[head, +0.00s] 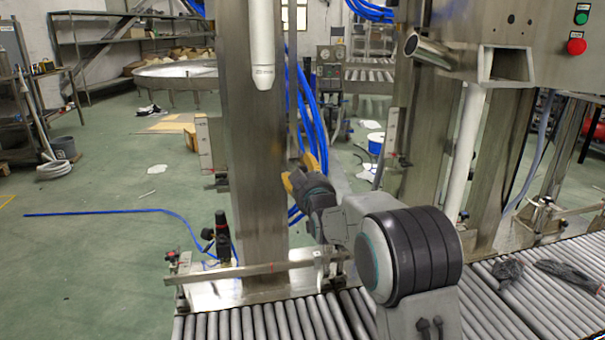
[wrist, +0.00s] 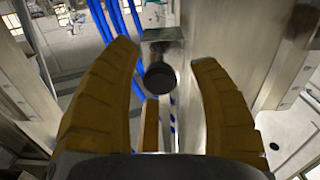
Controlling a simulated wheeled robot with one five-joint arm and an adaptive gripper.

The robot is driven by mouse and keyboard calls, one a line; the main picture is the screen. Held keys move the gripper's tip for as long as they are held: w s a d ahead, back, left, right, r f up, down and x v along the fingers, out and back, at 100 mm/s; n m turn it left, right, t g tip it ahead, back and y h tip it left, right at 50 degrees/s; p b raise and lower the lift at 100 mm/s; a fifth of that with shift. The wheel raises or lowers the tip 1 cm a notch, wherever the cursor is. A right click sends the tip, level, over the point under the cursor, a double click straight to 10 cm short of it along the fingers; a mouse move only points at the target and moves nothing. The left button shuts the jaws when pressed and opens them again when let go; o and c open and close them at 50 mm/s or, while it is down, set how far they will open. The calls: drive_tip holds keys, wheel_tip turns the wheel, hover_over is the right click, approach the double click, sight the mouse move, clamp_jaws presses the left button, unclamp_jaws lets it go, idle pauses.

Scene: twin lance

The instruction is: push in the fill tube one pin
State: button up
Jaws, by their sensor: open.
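My gripper (head: 298,171) is open, with its yellow-brown fingers beside the steel column in the head view. In the wrist view my gripper (wrist: 164,55) has its fingers spread, with nothing held between them. A round black knob (wrist: 160,78), which may be the pin, shows between the fingers, on a small steel bracket (wrist: 162,40). It appears ahead of the fingers; I cannot tell whether anything touches it or how far it stands out. A white fill tube (head: 262,45) with a tapered lower end hangs in front of the column. The knob is not made out in the head view.
The steel column (head: 255,150) stands close to my gripper. Blue hoses (head: 307,100) hang just behind it. A roller conveyor (head: 260,322) runs below, with a steel rail (head: 255,268) along it. A control box (head: 545,35) is at upper right. The green floor at left is mostly open.

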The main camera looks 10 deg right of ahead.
drive_tip(key=shift+o, duration=0.2)
clamp_jaws()
drive_tip(key=shift+w+r, duration=0.15)
drive_tip(key=shift+w, duration=1)
drive_tip(key=c, duration=0.5)
unclamp_jaws()
drive_tip(key=o, duration=0.5)
drive_tip(key=shift+w, duration=0.1)
drive_tip(key=shift+c, duration=0.2)
drive_tip(key=s, duration=1.2)
